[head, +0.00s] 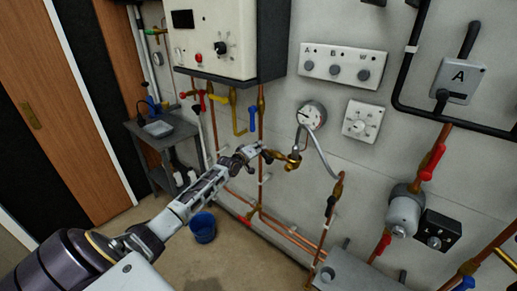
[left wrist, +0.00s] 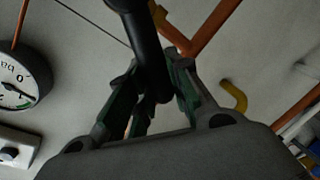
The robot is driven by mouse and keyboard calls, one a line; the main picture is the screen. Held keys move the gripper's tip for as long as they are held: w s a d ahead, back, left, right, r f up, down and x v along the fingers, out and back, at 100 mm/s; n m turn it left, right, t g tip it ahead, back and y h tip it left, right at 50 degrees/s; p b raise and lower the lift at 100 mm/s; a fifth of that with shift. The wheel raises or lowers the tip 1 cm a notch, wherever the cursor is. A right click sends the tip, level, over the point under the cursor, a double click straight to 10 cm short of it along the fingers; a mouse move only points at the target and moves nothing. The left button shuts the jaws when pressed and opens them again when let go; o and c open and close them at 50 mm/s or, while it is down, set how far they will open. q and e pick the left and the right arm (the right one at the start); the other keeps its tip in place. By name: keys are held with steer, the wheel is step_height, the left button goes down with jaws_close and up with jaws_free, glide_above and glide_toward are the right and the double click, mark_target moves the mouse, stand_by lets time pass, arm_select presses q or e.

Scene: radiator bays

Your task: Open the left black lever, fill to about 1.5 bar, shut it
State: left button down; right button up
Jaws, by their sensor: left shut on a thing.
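The left black lever (head: 268,157) sits at the left end of the brass filling valve (head: 291,161), below the gauge. My left gripper (head: 250,152) reaches it from the left. In the left wrist view the black lever (left wrist: 148,45) runs down between the green-edged fingers (left wrist: 150,98), which are shut on it. The round white pressure gauge (head: 311,115) hangs just above the valve and also shows at the left edge of the wrist view (left wrist: 17,82); its exact reading is too small to tell. My right gripper is in neither view.
A grey braided hose (head: 322,158) curves from the valve to a second black lever (head: 331,205). The boiler (head: 226,38) hangs above left. Copper pipes run close below. A blue bucket (head: 203,227) stands on the floor, and a grey side table (head: 160,130) stands at the left.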

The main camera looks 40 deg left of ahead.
arm_select(q)
steer(key=c, duration=1.3)
jaws_free()
steer(key=s+r, duration=0.1)
steer(key=s, duration=1)
steer(key=shift+s+d+r, duration=0.2)
steer(key=shift+s+r, duration=0.2)
